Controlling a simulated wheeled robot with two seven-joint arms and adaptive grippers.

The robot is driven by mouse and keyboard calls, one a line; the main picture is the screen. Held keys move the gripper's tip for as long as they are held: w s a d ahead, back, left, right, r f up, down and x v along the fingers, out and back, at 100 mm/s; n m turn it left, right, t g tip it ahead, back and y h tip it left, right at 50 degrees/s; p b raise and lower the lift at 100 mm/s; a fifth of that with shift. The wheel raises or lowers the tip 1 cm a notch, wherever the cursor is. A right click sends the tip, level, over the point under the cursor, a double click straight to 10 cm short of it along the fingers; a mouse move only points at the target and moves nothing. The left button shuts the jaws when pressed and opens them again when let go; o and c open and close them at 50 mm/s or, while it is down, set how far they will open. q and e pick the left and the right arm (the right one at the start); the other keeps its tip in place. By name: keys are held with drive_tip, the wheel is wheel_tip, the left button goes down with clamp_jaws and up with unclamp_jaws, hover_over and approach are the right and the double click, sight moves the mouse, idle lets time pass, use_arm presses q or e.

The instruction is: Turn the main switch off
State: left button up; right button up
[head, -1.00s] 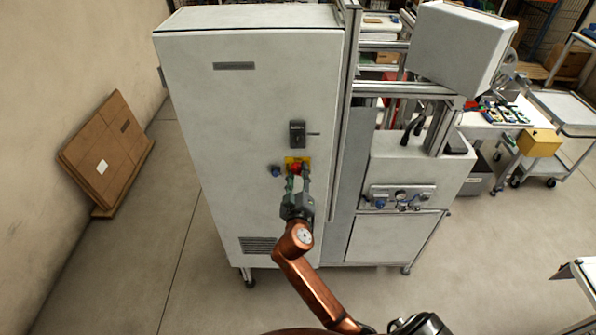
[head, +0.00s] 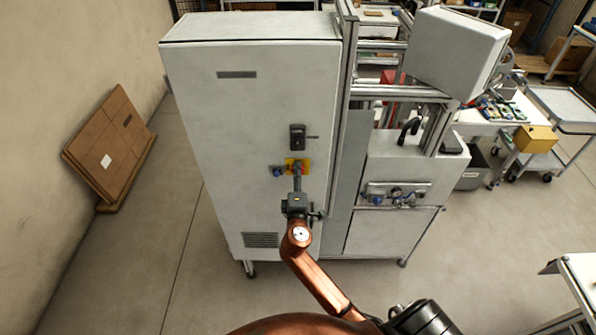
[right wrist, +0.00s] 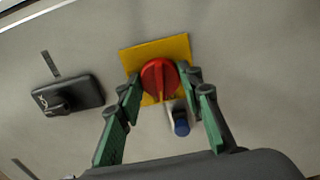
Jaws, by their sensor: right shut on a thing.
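The main switch is a red rotary knob (right wrist: 159,79) on a square yellow plate (right wrist: 177,50), set on the front of a tall pale grey cabinet (head: 245,115). In the head view the yellow plate (head: 304,166) shows, and my gripper partly covers the knob. My right gripper (right wrist: 162,87) reaches it from the front, with its green-padded fingers on either side of the knob, shut on it. The gripper is rolled, so the cabinet appears turned sideways in the right wrist view. My left gripper is not in view.
A blue button (right wrist: 181,124) sits close beside the yellow plate. A black door handle (right wrist: 70,95) is above the switch on the cabinet, as the head view shows. A machine frame with gauges (head: 397,192) stands to the right. Cardboard (head: 108,150) leans on the left wall.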

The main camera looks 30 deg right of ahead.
drive_tip(key=shift+n+p, duration=0.55)
drive_tip(key=shift+n, duration=0.55)
drive_tip(key=o, duration=1.1)
drive_tip(key=v, duration=1.2)
